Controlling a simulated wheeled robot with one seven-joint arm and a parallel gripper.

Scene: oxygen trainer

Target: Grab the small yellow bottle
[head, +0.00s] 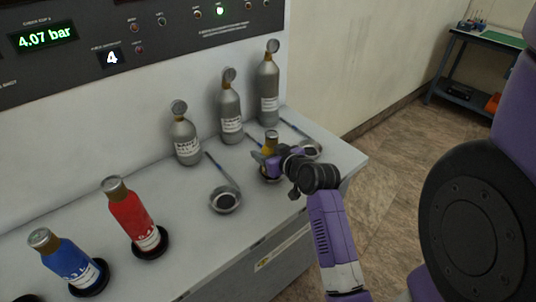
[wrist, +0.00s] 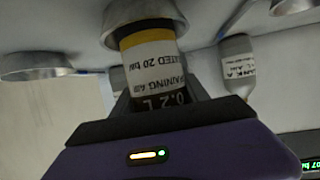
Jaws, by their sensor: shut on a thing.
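The small yellow bottle (head: 270,143) stands upright near the right end of the counter in the head view, with its grey cap on top. My gripper (head: 264,162) reaches it from the right and is shut around its body. In the wrist view the bottle (wrist: 150,62) shows a yellow band and a white label between the fingers of my gripper (wrist: 158,98). The bottle's lower end is largely hidden by the gripper in the head view, so I cannot tell whether it is lifted.
A red bottle (head: 131,219) and a blue bottle (head: 66,262) stand at left. Grey cylinders (head: 185,140), (head: 230,112), (head: 268,88) stand along the wall. An empty round holder (head: 225,200) lies left of the gripper, another (head: 311,149) behind it.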

